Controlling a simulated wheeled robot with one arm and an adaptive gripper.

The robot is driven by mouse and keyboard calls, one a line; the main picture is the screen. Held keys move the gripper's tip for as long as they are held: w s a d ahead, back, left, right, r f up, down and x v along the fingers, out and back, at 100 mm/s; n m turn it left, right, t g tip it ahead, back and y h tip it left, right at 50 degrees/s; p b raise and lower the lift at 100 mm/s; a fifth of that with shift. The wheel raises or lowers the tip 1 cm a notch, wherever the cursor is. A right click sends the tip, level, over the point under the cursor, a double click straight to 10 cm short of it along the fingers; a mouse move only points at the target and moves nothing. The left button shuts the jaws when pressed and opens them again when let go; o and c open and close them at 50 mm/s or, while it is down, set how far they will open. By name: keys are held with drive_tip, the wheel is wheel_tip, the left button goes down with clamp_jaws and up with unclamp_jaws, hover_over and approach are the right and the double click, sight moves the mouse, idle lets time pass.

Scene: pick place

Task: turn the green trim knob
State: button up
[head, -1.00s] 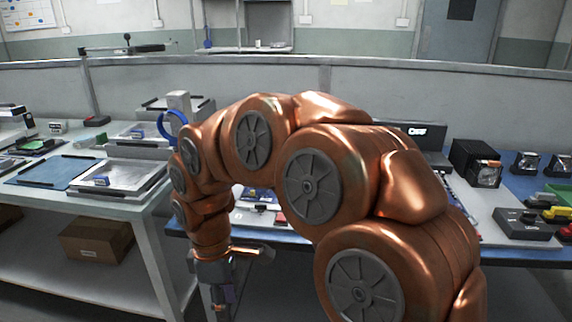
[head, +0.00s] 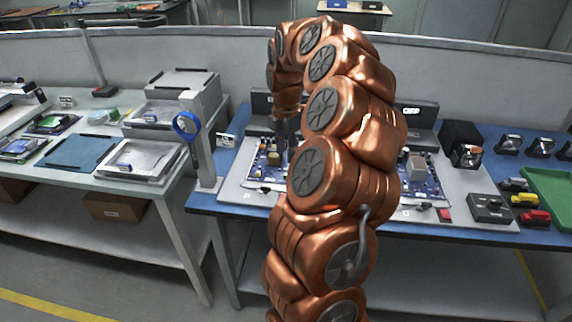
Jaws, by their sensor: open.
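My gripper (head: 285,146) points down over a blue circuit board (head: 262,178) on the blue bench (head: 232,214), left of the middle. It is small in the head view and partly covered by my own arm, but it is open, and I see nothing in it. I cannot make out the green trim knob; my arm hides much of the bench middle. A second blue board (head: 432,187) shows right of my arm, with a beige block (head: 417,167) on it.
Dark boxed lamps (head: 462,146) stand behind. Another table (head: 75,170) holds trays and boards.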

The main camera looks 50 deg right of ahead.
sight(286, 174)
wheel_tip(286, 174, down, 8)
drive_tip(key=shift+r, duration=0.25)
clamp_jaws()
idle(0.4)
